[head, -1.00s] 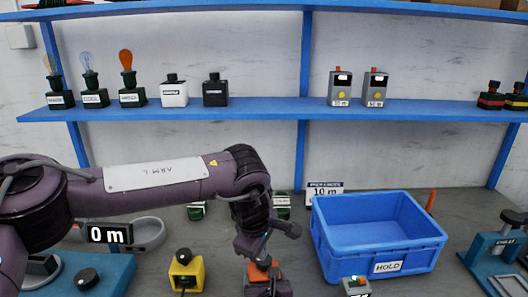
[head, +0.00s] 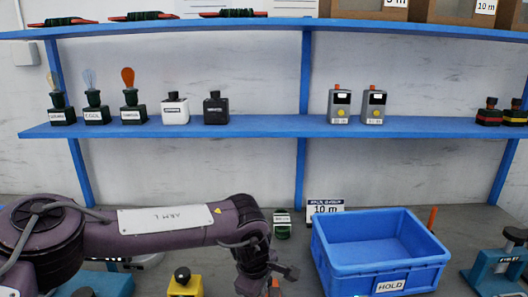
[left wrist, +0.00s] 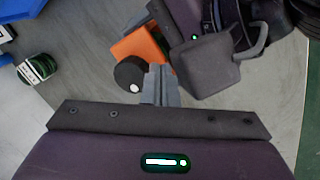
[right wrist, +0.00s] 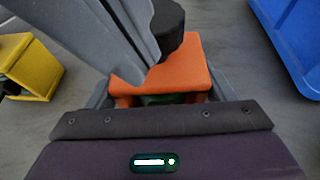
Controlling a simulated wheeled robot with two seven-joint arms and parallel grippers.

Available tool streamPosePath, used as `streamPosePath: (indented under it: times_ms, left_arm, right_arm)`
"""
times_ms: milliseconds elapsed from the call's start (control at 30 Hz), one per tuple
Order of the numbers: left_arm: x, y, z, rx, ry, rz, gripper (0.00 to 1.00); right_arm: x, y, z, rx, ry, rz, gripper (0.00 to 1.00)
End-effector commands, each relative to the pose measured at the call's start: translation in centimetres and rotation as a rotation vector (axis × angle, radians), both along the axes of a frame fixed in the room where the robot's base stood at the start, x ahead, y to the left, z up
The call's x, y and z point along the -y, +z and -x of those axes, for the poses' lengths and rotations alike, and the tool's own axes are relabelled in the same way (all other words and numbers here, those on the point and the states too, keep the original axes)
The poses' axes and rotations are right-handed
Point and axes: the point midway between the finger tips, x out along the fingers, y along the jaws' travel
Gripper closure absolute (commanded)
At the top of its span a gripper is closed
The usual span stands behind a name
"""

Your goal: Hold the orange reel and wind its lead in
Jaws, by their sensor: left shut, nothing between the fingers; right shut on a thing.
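The orange reel (right wrist: 180,68) sits between the fingers of my right gripper (right wrist: 160,88), which is shut on it. A bit of its orange body (head: 275,285) shows at the bottom of the head view. The reel also shows in the left wrist view (left wrist: 138,45), with its round black knob (left wrist: 130,74) bearing a white dot. My left gripper (left wrist: 160,80) is shut and empty, its fingertips right beside the knob; I cannot tell if they touch it. In the head view my left gripper is mostly cut off by the bottom edge. The lead cannot be made out.
A blue bin (head: 378,282) marked HOLD stands right of the reel. A yellow block with a black knob (head: 184,283) stands to the left. Shelves with lamps and boxes line the wall.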

Motion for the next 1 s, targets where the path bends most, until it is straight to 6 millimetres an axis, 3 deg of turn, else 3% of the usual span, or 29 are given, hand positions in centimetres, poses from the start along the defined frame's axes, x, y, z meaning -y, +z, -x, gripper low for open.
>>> streamPosePath:
  times_ms: [1000]
  left_arm:
    - [-0.48, 0.04, -0.88, 0.005, 0.005, -0.002, 1.00]
  right_arm:
    - [0.04, -0.21, 0.10, -0.003, 0.001, 0.005, 0.54]
